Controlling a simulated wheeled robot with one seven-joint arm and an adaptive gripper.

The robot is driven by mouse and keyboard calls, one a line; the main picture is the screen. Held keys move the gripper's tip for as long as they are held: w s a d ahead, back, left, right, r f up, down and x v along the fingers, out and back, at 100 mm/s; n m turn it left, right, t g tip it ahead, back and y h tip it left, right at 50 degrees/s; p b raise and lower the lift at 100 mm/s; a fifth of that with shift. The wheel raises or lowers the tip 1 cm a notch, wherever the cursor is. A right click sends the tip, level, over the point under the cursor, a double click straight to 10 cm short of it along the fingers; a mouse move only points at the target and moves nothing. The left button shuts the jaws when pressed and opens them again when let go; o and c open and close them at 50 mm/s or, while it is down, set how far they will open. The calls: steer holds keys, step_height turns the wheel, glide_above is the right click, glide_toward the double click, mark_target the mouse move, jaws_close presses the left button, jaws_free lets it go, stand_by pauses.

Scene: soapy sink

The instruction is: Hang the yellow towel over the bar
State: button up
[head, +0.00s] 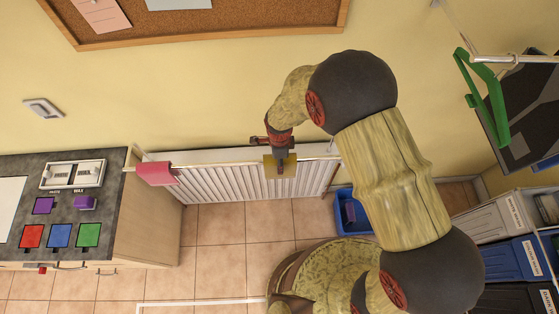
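The yellow towel (290,169) is a small mustard-coloured cloth at the bar (220,161), which runs along the wall in front of a white ribbed radiator. The towel appears to lie across the bar's line, right of centre. Whether it rests on the bar or is only held there cannot be told. My gripper (281,164) reaches down from above to the middle of the towel and covers part of it. Its dark fingers look close together, but whether they grip the cloth is too small to tell.
A pink cloth (156,174) hangs near the bar's left end. A counter (115,210) with coloured squares stands at the left. A blue bin (352,222) sits on the floor right of the radiator (225,185). A green hanger (485,95) hangs at the upper right.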

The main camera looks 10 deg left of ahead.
steer(key=o, duration=0.3)
step_height(320, 180, up, 12)
stand_by(0.7)
steer(key=n, duration=0.2)
steer(key=shift+s+d+n, duration=0.1)
steer(key=shift+s+n, duration=0.05)
steer(key=shift+n, duration=0.15)
steer(key=s+d+r+n+t+b, duration=0.2)
steer(key=s+d+r+n+b, duration=0.2)
steer(key=d, duration=0.5)
steer(key=s+d+r+n+t+b, duration=0.1)
steer(key=s+d+r+n+b, duration=0.3)
steer(key=d, duration=0.5)
steer(key=s+d+r+n+t+b, duration=0.2)
steer(key=s+d+r+n+b, duration=0.2)
steer(key=s+d+r+b, duration=0.2)
steer(key=shift+d+r+n+t+b, duration=0.2)
steer(key=shift+d+r+b, duration=0.15)
steer(key=shift+d, duration=0.35)
steer(key=shift+d+r+n+t+b, duration=0.1)
steer(key=shift+d+r+n+b, duration=0.15)
steer(key=shift+d, duration=0.45)
